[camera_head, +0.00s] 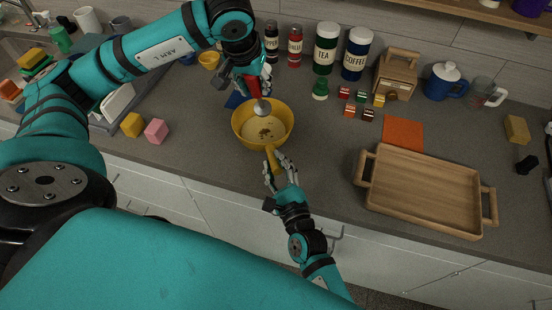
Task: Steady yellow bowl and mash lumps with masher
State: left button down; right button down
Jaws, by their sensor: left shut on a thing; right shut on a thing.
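The yellow bowl (240,127) stands on the grey counter near its front edge, with pale mash and dark brown lumps (266,130) inside. My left gripper (258,86) is above the bowl's far side, shut on the masher by its red handle (253,88). The masher's round metal head (262,107) is over the far part of the bowl; I cannot tell whether it touches the mash. My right gripper (274,172) is at the bowl's near side, shut on the bowl's yellow handle (272,158). Its fingers partly hide that handle.
A yellow block (132,125) and a pink block (156,131) lie left of the bowl. A wooden tray (425,190) and an orange cloth (403,133) lie right. Tea (325,57) and coffee (356,62) canisters stand behind. The counter between bowl and tray is clear.

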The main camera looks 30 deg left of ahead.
dwell(0.3)
pick_arm(q)
jog(key=s+a+r, duration=0.2)
jog(key=a+r, duration=0.1)
jog(key=shift+a+f, duration=0.1)
jog(key=shift+f, duration=2.4)
